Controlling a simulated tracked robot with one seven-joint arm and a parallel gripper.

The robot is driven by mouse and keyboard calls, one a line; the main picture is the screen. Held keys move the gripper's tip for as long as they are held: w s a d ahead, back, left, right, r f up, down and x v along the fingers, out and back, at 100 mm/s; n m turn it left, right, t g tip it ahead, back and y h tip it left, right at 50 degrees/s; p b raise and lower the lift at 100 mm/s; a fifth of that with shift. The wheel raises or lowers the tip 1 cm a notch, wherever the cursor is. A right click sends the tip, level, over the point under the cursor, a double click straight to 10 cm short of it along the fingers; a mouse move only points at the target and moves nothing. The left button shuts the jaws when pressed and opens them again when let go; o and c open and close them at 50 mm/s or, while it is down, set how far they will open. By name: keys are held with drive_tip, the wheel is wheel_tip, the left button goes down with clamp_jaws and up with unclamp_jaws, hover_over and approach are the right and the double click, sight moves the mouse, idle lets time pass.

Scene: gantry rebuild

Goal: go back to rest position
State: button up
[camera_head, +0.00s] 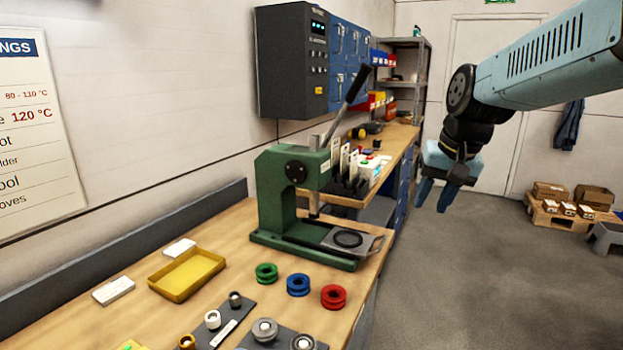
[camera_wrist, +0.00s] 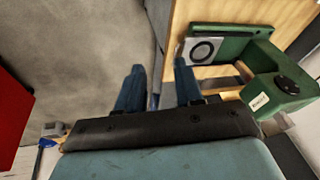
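My gripper (camera_head: 432,195) hangs from my light-blue arm at the upper right of the head view, over the grey floor and to the right of the workbench. Its two blue fingers point down and stand apart, with nothing between them. In the wrist view my gripper (camera_wrist: 157,85) shows the same two spread fingers, one over the floor and one close to the bench edge in the picture. The green arbor press (camera_head: 275,190) stands on the bench to the left of my gripper, apart from it. It also shows in the wrist view (camera_wrist: 282,92).
The workbench (camera_head: 130,318) carries a yellow tray (camera_head: 187,273) and green (camera_head: 266,272), blue (camera_head: 298,284) and red (camera_head: 333,296) rings. A grey control cabinet (camera_head: 290,60) hangs on the wall. Boxes on a pallet (camera_head: 565,207) stand at the far right. The floor between is clear.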

drive_tip(key=s+f+n+t+h, duration=0.1)
drive_tip(key=s+n+t, duration=0.1)
drive_tip(key=s, duration=1)
drive_tip(key=shift+s+f, duration=0.25)
drive_tip(key=shift+s, duration=0.1)
